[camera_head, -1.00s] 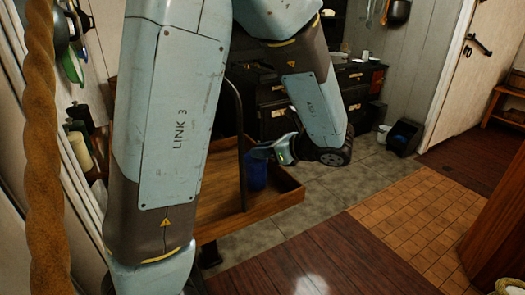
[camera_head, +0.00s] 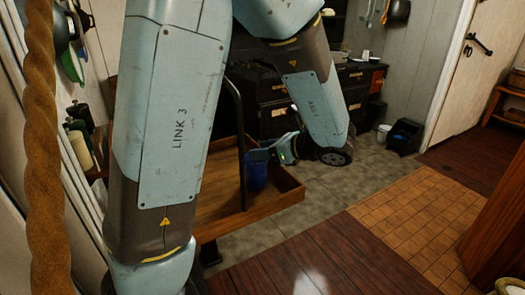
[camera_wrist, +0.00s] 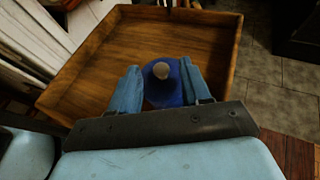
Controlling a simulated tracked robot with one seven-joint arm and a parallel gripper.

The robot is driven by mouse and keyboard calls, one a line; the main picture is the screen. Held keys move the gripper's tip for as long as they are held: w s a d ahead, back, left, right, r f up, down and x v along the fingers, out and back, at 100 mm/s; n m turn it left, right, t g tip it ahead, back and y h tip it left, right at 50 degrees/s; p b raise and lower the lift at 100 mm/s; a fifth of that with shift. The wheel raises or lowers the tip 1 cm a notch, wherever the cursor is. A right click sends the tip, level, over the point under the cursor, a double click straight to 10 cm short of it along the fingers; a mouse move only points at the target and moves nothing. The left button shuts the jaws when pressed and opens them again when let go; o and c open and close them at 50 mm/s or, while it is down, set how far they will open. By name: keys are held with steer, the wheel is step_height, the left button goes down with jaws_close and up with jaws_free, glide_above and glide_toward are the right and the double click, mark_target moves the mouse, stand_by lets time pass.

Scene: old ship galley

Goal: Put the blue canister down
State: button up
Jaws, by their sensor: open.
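The blue canister (camera_wrist: 165,90), with a pale round knob on top, stands in the wooden tray (camera_wrist: 95,80) of a cart. In the head view the canister (camera_head: 256,172) is upright on the floor of the tray (camera_head: 225,208), near its right end. In the wrist view my gripper (camera_wrist: 162,84) is open, with one blue finger on each side of the canister. A narrow gap shows beside the left finger; whether the right finger touches the canister is hard to tell. In the head view my gripper (camera_head: 268,152) is small and its fingers are partly hidden.
The tray has a raised wooden rim, and a dark upright bar (camera_head: 239,140) rises beside the canister. Dark cabinets (camera_head: 265,110) stand behind the cart. The tray floor around the canister is bare. Tiled floor (camera_head: 345,190) lies open to the right.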

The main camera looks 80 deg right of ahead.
steer(key=v, duration=1.1)
steer(key=shift+s, duration=0.25)
